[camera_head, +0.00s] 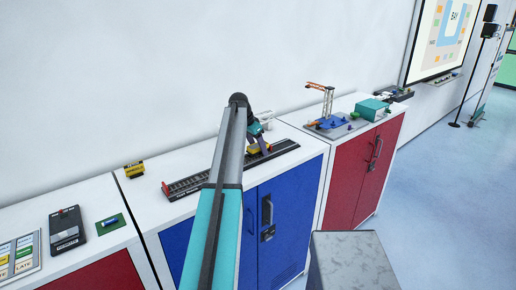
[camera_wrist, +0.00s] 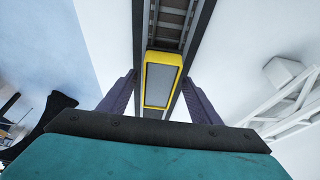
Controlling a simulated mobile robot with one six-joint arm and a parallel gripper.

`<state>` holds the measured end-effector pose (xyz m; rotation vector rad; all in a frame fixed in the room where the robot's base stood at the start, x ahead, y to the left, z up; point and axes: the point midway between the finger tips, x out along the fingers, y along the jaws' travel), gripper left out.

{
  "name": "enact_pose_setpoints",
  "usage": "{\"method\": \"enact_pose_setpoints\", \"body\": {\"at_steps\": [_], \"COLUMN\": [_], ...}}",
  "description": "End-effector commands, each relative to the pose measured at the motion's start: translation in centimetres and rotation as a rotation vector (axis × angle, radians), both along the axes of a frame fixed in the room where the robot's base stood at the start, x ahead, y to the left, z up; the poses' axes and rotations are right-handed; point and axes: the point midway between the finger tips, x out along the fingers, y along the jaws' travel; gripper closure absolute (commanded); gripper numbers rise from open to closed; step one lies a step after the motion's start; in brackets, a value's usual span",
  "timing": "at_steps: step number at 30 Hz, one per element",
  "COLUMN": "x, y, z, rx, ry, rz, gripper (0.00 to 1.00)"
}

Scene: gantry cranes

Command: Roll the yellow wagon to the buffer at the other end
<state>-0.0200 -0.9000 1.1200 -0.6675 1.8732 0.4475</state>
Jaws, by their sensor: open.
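The yellow wagon (camera_head: 260,149) stands on the dark track (camera_head: 184,188), on the right half of its length. In the wrist view the wagon (camera_wrist: 162,56) is a yellow-rimmed box with a grey top, sitting between the two rails (camera_wrist: 171,16). My gripper (camera_head: 256,138) is right above the wagon. In the wrist view its purple fingers (camera_wrist: 160,98) are apart, one on each side of the wagon; I cannot tell whether they touch it. My arm hides part of the track's middle in the head view.
A yellow block (camera_head: 134,170) lies on the white top left of the track. A white frame (camera_wrist: 290,105) stands close beside the track. A model crane (camera_head: 322,104) on a grey base stands on the right cabinet. A dark box (camera_head: 67,230) stands at left.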

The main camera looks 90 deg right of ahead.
Motion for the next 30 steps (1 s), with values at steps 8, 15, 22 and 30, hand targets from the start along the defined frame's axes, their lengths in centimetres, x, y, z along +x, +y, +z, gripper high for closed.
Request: {"method": "enact_pose_setpoints", "body": {"at_steps": [8,15,22,30], "x": [0.4,1.2,2.1,3.2], "y": [0.3,0.9,1.7,2.5], "z": [1.2,3.7,6.6,9.8], "rx": [-0.002,-0.003,-0.001,-0.001], "ry": [0.001,0.0,0.0,0.0], "rz": [0.0,0.001,0.0,0.0], "gripper": [0.43,0.43,0.43,0.43]}}
